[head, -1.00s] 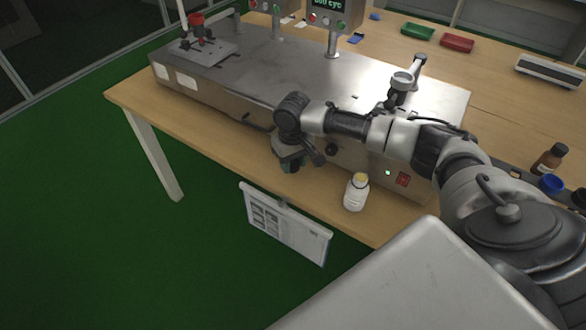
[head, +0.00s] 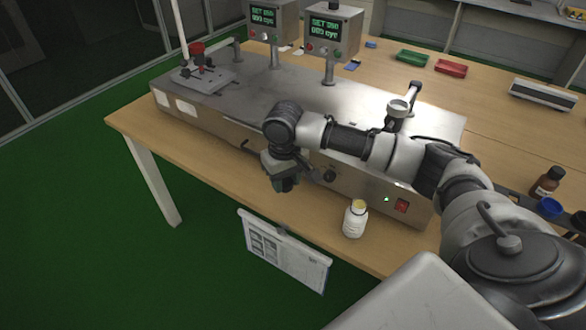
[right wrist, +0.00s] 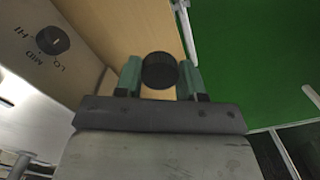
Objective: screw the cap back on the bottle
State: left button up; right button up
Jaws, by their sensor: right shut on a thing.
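The white bottle (head: 355,219) stands upright on the wooden table near its front edge. Its top is open and shows a yellowish mouth. My right gripper (head: 281,184) is left of the bottle, apart from it, in front of the steel machine. In the right wrist view, the green fingers of the right gripper (right wrist: 160,76) are shut on a black ribbed cap (right wrist: 160,70). The cap is hidden in the head view. The bottle is not in the right wrist view. My left gripper is in neither view.
The steel machine (head: 230,130) fills the table behind the gripper; its dial (right wrist: 53,40) shows close by in the wrist view. A document holder (head: 284,254) hangs at the table's front edge. A brown bottle (head: 546,182) and blue cap (head: 550,207) are at right.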

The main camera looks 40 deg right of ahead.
jog(key=s+a+r, duration=0.3)
jog(key=s+a, duration=0.7)
jog(key=s, duration=0.2)
jog(key=shift+s+a+r+n, duration=0.2)
jog(key=shift+s+n, duration=0.2)
